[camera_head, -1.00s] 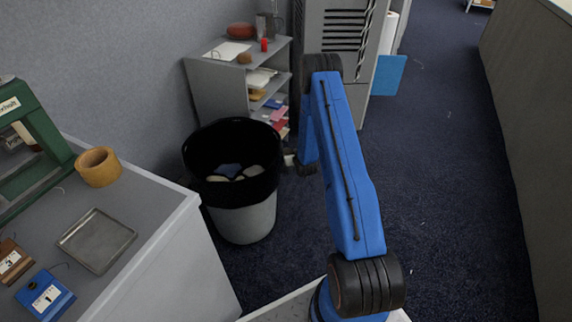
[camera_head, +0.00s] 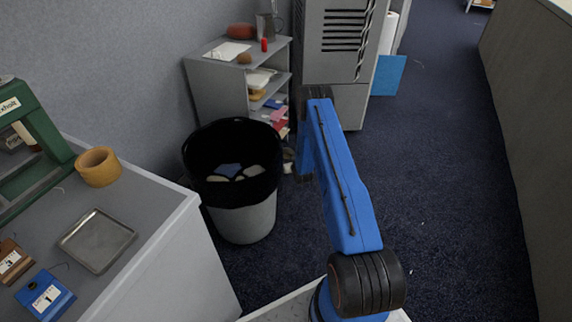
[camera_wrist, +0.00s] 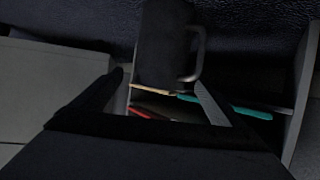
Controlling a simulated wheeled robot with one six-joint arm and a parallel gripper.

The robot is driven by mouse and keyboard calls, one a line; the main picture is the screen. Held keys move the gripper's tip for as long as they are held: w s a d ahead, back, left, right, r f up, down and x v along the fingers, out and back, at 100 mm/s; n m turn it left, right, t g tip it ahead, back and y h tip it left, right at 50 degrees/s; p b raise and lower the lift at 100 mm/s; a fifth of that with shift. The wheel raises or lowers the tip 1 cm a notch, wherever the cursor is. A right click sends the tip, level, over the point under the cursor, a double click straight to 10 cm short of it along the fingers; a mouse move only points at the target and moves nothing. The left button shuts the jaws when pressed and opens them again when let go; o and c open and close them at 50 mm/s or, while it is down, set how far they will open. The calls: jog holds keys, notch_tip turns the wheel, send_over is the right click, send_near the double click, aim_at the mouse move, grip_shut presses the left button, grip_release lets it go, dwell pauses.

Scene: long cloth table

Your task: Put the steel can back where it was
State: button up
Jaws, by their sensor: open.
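A grey metal vessel (camera_head: 270,24) that may be the steel can stands at the back of the grey shelf unit's top in the head view. In the wrist view a dark cylindrical vessel (camera_wrist: 165,45) with a handle on its right and a tan lower edge is in front of my gripper (camera_wrist: 158,80). I cannot tell whether it is the steel can. My gripper is open, its fingers at either side of the vessel's lower edge; contact is unclear in the dark. The head view does not show my gripper.
A grey shelf unit (camera_head: 215,80) holds paper, a red item (camera_head: 264,44) and colored stacks. A black-lined bin (camera_head: 245,218) stands before it. A table at left bears a tape roll (camera_head: 98,167) and metal tray (camera_head: 72,241). Teal (camera_wrist: 250,111) and red (camera_wrist: 142,112) items lie near my fingers. Carpet at right is clear.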

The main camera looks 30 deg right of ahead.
aim_at(284, 153)
jog(key=shift+x, duration=4.15)
jog(key=c, duration=1.6)
